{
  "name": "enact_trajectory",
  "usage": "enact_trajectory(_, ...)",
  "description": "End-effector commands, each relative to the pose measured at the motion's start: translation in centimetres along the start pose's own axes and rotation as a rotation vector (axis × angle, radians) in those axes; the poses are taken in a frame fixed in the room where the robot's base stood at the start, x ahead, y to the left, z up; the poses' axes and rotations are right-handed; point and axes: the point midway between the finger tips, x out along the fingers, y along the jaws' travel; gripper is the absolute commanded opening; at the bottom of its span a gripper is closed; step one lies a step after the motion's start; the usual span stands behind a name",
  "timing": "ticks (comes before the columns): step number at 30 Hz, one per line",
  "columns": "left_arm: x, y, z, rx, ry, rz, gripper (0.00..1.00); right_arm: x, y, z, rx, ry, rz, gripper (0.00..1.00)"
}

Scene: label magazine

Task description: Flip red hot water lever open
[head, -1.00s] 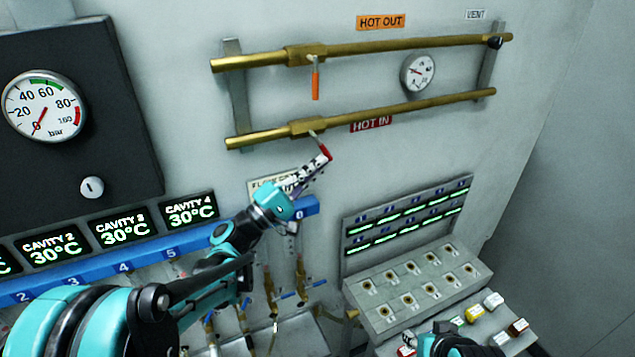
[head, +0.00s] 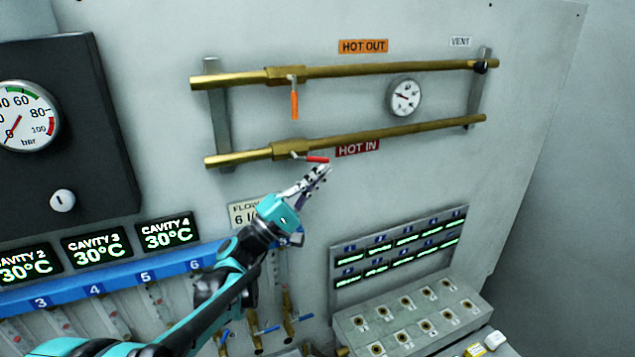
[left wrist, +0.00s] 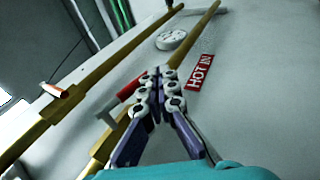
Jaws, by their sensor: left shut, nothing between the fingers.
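The red lever (head: 316,159) sits on the lower brass pipe (head: 400,135), beside the red HOT IN label (head: 357,148). It points right, nearly in line with the pipe. My left gripper (head: 323,172) is shut and empty, just below the lever's red end; I cannot tell whether they touch. In the left wrist view the red lever (left wrist: 130,87) lies just left of the shut fingertips (left wrist: 159,72). My right gripper is out of view.
An orange lever (head: 294,105) hangs down from the upper brass pipe (head: 400,70). A round gauge (head: 404,97) sits between the pipes. A dark panel with a dial (head: 25,115) is at left. A connector block (head: 410,320) stands at lower right. The wall right of the pipes is clear.

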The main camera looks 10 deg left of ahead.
Motion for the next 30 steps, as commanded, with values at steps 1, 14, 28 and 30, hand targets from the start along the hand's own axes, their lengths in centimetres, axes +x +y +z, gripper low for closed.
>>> enact_trajectory(1, 0.3, 0.1, 0.1, 0.0, -0.001, 0.0, 0.0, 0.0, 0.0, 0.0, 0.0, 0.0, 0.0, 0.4)
enact_trajectory(14, 1.2, 0.5, 0.3, -0.001, 0.0, 0.0, 0.0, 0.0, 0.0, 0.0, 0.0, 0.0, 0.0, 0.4)
enact_trajectory(28, 1.3, 0.5, 0.3, 0.0, 0.0, 0.0, 0.0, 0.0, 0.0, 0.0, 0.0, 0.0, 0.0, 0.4)
enact_trajectory(30, 1.3, 0.5, 0.3, 0.0, 0.0, 0.0, 0.0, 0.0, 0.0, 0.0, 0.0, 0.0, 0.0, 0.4)
